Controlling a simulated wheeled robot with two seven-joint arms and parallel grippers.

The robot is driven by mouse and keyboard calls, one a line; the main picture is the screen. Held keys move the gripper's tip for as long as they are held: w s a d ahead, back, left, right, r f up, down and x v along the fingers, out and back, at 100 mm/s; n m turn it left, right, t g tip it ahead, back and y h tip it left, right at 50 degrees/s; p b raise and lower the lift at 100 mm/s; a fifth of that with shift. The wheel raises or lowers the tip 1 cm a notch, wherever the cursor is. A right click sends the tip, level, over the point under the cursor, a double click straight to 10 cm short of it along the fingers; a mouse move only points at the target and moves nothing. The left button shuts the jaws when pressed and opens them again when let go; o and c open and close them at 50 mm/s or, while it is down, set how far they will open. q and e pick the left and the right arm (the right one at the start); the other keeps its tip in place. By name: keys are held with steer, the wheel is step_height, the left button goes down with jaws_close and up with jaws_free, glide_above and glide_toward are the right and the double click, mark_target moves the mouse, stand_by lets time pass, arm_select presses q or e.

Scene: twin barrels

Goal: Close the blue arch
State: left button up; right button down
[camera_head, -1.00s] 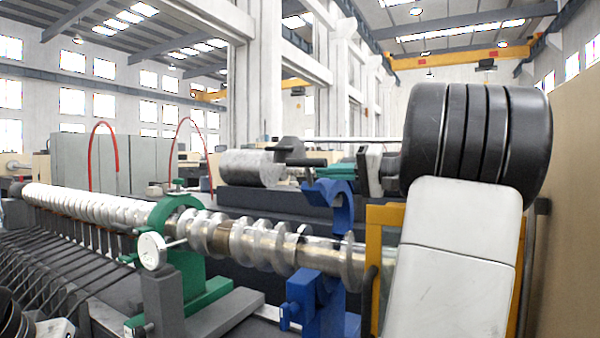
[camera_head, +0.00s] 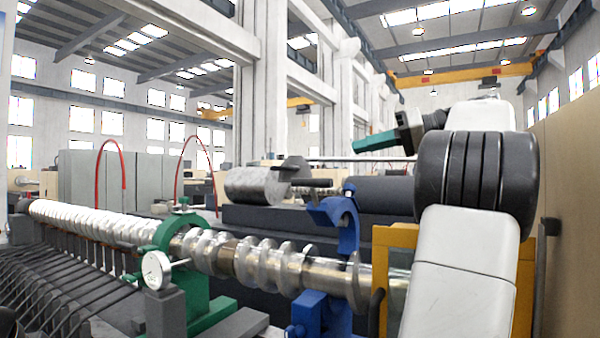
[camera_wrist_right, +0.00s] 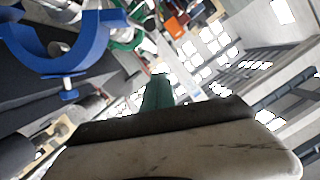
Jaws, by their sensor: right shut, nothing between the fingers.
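The blue arch (camera_head: 345,212) is a curved piece rising at the far side of the shiny ribbed shaft (camera_head: 240,260). It is swung up, its free end hanging left above the shaft, apart from the blue base (camera_head: 318,315) below. In the right wrist view the arch (camera_wrist_right: 60,52) is a large blue curve at upper left with a small bolt under it. My right gripper (camera_head: 362,144) has teal fingers, shut and empty, above and right of the arch, pointing left and not touching it. Its fingertips also show in the right wrist view (camera_wrist_right: 160,80). My left gripper is out of view.
A green clamp ring (camera_head: 172,235) with a dial gauge (camera_head: 157,270) surrounds the shaft at left. A yellow frame (camera_head: 381,270) stands at its right end, beside my right arm. A grey cylinder (camera_head: 260,185) lies behind. The air above the shaft's left part is free.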

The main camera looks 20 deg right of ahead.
steer(key=w+a+f, duration=0.5)
steer(key=a, duration=0.3)
steer(key=shift+w+a+f, duration=0.2)
steer(key=shift+w+f, duration=0.05)
steer(key=shift+f, duration=0.1)
steer(key=shift+n, duration=0.7)
steer(key=s+a+f, duration=0.1)
steer(key=f, duration=0.1)
steer(key=s+a+f, duration=0.1)
steer(key=shift+s+a+f, duration=0.15)
steer(key=shift+a+f, duration=0.2)
steer(key=shift+a, duration=0.05)
